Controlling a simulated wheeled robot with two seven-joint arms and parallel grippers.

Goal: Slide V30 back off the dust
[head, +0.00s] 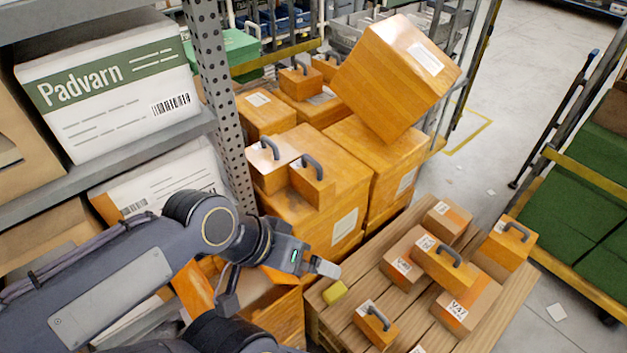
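Several orange boxes stand on a slatted wooden pallet (322,324). One carton reads V47 (457,306). A carton left of it (401,262) has a V label whose digits I cannot read surely, so I cannot tell which box is V30. No dust patch stands out. A small yellow block (334,292) lies at the pallet's left edge. My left gripper (325,268) is just above and left of this block, apart from the V-labelled cartons. I see it side-on, and its finger gap does not show. My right gripper is not in view.
Handled orange cases (441,262) (508,242) (376,325) stand among the cartons. Stacked orange boxes (320,190) rise behind, with a tilted box (395,78) on top. A perforated rack post (218,100) stands left.

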